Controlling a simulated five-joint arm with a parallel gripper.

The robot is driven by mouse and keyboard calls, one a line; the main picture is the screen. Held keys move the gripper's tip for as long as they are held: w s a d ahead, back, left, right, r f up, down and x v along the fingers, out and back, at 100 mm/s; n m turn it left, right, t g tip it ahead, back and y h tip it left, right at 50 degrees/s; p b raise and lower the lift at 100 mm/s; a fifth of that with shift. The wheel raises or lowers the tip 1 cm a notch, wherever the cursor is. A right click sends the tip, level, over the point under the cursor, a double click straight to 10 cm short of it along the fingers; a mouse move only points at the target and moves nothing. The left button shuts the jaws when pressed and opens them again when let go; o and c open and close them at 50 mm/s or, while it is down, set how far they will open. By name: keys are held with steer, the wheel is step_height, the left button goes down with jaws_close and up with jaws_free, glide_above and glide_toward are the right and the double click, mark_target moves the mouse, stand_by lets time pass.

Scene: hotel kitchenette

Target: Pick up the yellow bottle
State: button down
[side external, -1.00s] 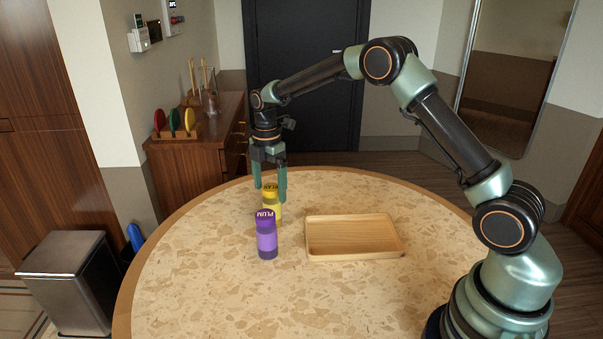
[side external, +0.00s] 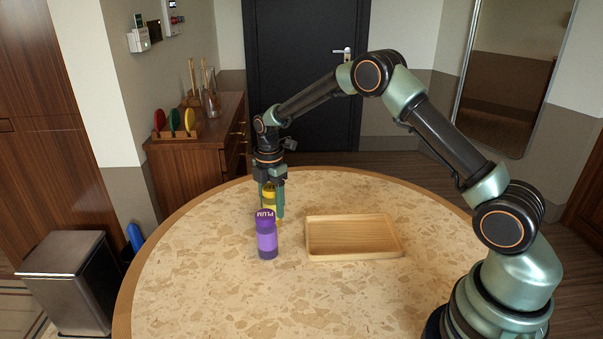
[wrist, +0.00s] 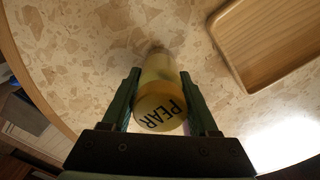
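The yellow bottle (side external: 269,192) stands on the round table behind the purple bottle, partly hidden by it and by my fingers. In the wrist view the yellow bottle (wrist: 160,98) shows its cap, lettered PEAR. My gripper (side external: 271,212) points down over it, with one finger on each side. In the wrist view my gripper (wrist: 160,73) is open around the bottle, with narrow gaps beside the cap. Contact lower down is hard to see.
A purple bottle (side external: 267,240) with a cap lettered PLUM stands close in front of the yellow one. A shallow wooden tray (side external: 355,257) lies to the right. The front of the speckled table (side external: 230,300) is clear.

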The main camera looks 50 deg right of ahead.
steer(key=shift+r, duration=0.2)
step_height(320, 180, up, 23)
steer(key=shift+f, duration=0.15)
stand_by(0.6)
steer(key=shift+r, duration=2.55)
step_height(320, 180, down, 5)
steer(key=shift+f, duration=0.1)
stand_by(0.5)
